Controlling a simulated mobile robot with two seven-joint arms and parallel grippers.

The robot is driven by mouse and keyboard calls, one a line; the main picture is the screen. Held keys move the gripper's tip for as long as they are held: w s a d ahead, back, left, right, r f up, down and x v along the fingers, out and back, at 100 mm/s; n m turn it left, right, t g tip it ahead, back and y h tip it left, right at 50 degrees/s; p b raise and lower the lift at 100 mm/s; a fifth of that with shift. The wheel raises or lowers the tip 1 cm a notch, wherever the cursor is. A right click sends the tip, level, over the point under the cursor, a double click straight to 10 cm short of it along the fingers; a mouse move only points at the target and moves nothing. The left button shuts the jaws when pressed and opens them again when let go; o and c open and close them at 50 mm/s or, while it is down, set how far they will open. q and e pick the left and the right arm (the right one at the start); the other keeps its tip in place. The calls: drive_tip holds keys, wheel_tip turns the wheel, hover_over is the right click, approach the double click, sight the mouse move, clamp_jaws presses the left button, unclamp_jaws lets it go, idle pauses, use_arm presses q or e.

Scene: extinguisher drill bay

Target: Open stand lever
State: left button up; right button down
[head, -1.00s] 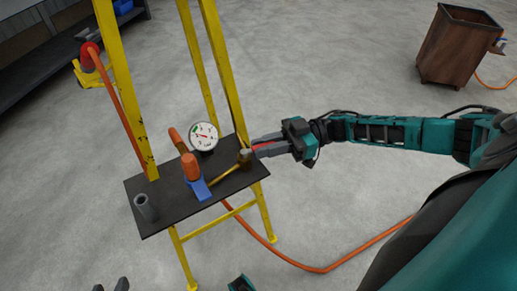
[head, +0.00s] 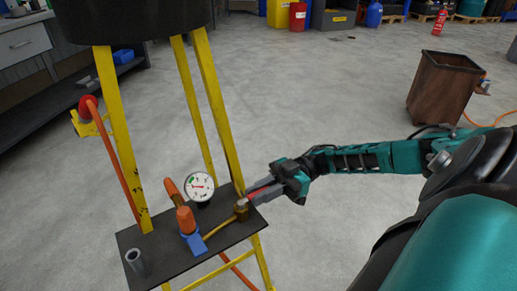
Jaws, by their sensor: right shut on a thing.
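The stand has yellow legs (head: 120,140) and a dark shelf (head: 158,262). A brass valve (head: 241,211) sits at the shelf's right end, with a brass pipe running left to a blue fitting. A red lever (head: 261,188) reaches out from the brass valve to the right and slightly up. My right gripper (head: 258,194) comes in from the right and is shut on the red lever, its fingers hiding most of it. My left gripper is not in view.
On the shelf are a round white gauge (head: 199,186), an orange-handled blue valve (head: 187,219), another orange handle (head: 173,190) and a grey tube (head: 135,262). A dark tank (head: 135,18) tops the stand. A brown bin (head: 440,90) stands right; floor between is clear.

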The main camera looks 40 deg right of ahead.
drive_tip(key=c, duration=1.1)
unclamp_jaws()
use_arm(q)
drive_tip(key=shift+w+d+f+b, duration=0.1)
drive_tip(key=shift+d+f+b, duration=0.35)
drive_tip(key=shift+b, duration=0.65)
use_arm(e)
drive_tip(key=d, duration=0.4)
drive_tip(key=s+d, duration=0.1)
drive_tip(key=d, duration=0.3)
drive_tip(key=s+d, duration=0.1)
drive_tip(key=d, duration=0.3)
drive_tip(key=shift+s+d, duration=0.1)
drive_tip(key=shift+d, duration=0.25)
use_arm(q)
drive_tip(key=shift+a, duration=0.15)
